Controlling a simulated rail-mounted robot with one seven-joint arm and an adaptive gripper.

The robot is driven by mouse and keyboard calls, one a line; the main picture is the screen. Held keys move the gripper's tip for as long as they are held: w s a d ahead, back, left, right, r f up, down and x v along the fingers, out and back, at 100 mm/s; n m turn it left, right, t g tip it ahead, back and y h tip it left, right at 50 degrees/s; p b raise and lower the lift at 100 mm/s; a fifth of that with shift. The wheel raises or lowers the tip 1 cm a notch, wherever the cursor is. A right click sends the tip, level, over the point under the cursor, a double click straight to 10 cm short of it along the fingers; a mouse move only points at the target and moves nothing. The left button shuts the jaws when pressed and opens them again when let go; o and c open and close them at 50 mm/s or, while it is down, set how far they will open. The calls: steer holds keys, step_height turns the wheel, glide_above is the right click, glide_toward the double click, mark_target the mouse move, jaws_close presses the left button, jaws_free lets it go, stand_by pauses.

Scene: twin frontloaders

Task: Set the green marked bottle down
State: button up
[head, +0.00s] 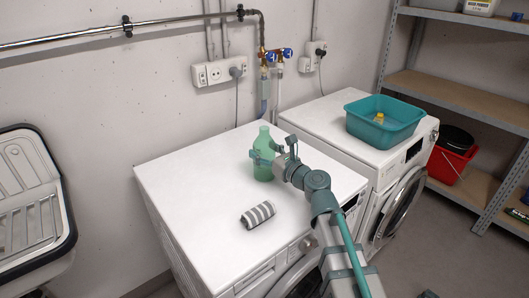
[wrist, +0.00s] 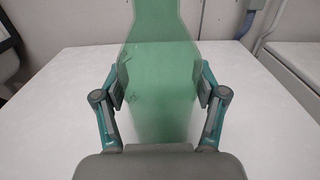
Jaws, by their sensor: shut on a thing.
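The green bottle (head: 265,138) stands upright over the top of the left washing machine (head: 185,180), towards its back right part. In the wrist view the bottle (wrist: 160,75) fills the middle and looks translucent. My gripper (head: 264,158) is shut on the bottle's body, and in the wrist view its two pads (wrist: 160,90) press on either side. The bottle's base is hidden in the wrist view, and I cannot tell whether it touches the machine top.
A rolled grey-striped cloth (head: 258,214) lies on the same machine top, in front of the bottle. A teal basin (head: 384,133) with a yellow-capped thing in it stands on the right machine. The left part of the left machine's top is clear. Pipes and sockets (head: 219,71) are on the wall behind.

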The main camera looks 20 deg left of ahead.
steer(key=shift+f, duration=0.1)
steer(key=o, duration=1.7)
